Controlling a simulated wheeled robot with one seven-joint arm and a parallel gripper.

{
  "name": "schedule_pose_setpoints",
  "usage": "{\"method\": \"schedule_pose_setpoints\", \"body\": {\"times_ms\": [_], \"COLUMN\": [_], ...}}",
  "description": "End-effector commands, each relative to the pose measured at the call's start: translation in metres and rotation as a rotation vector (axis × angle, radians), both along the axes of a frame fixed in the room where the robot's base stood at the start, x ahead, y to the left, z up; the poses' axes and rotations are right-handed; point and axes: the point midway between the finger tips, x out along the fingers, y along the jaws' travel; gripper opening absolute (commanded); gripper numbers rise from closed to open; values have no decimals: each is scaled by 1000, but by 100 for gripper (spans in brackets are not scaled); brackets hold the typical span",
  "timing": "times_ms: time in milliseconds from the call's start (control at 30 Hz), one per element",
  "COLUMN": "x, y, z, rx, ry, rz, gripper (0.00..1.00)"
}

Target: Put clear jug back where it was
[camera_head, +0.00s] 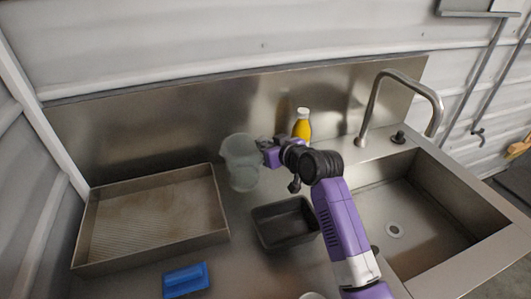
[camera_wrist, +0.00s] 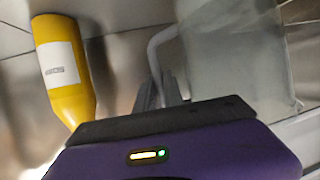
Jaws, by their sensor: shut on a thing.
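The clear jug (camera_head: 241,163) is a pale, see-through vessel at the back of the steel counter, right of the large tray. My gripper (camera_head: 264,148) is at its right side, shut on the jug's handle. In the wrist view the jug (camera_wrist: 240,55) fills the upper right, and its handle (camera_wrist: 156,50) runs down to my gripper (camera_wrist: 158,95). The fingertips are partly hidden by the gripper body. I cannot tell whether the jug's base touches the counter.
A yellow bottle (camera_head: 302,125) with a white cap stands behind my gripper; it also shows in the wrist view (camera_wrist: 62,65). A large tray (camera_head: 150,255) lies left, a dark pan (camera_head: 285,240) in front, a blue object (camera_head: 186,280) nearer. A sink (camera_head: 420,215) and faucet (camera_head: 372,105) are right.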

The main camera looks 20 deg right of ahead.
Motion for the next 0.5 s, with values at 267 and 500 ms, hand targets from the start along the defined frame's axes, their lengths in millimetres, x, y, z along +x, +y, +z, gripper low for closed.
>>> {"method": "schedule_pose_setpoints", "body": {"times_ms": [267,500], "x": [0,0], "y": [0,0], "z": [-30,-31], "rx": [2,2], "ry": [0,-1], "rz": [-1,-1], "gripper": [0,0]}}
